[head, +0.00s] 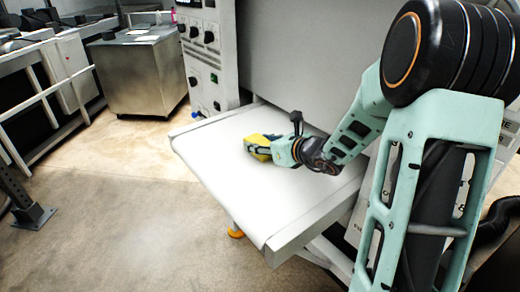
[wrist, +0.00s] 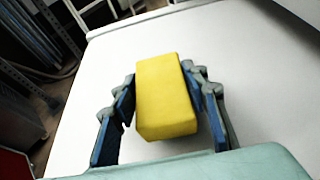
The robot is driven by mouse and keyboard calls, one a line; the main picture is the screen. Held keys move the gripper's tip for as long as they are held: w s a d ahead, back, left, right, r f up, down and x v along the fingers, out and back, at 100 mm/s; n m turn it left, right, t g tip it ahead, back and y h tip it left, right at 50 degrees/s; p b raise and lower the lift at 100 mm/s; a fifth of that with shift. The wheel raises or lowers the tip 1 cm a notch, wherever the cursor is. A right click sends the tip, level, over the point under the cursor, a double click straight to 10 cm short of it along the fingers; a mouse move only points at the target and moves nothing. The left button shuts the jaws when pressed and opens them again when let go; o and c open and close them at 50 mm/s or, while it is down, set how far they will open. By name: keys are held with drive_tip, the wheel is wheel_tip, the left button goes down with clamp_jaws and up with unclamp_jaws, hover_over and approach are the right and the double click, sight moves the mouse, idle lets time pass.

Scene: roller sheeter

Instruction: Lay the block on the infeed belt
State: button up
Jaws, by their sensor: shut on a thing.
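The yellow block (wrist: 165,98) sits between the two blue-padded fingers of my gripper (wrist: 162,108) in the wrist view. The right finger pad lies against the block's side; the left pad is very close to its other side. In the head view the block (head: 257,142) shows in my gripper (head: 268,148), partly hidden by the fingers. Both are over the white infeed belt (head: 215,150), inside its edges. I cannot tell whether the block touches the belt or is slightly above it.
A grey machine housing (head: 305,60) rises behind the belt, with a control panel of knobs (head: 208,60) at its left. A metal cabinet (head: 140,72) stands at the back left. The belt's front and left parts are clear.

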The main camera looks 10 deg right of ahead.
drive_tip(key=shift+f, duration=0.25)
drive_tip(key=shift+f, duration=0.15)
drive_tip(key=o, duration=1.5)
drive_tip(key=shift+r, duration=0.2)
drive_tip(key=shift+s+d+r, duration=0.15)
drive_tip(key=shift+s+d, duration=0.05)
drive_tip(key=p+v, duration=0.1)
drive_tip(key=v, duration=1)
drive_tip(key=shift+s+d, duration=0.1)
drive_tip(key=shift+s, duration=0.1)
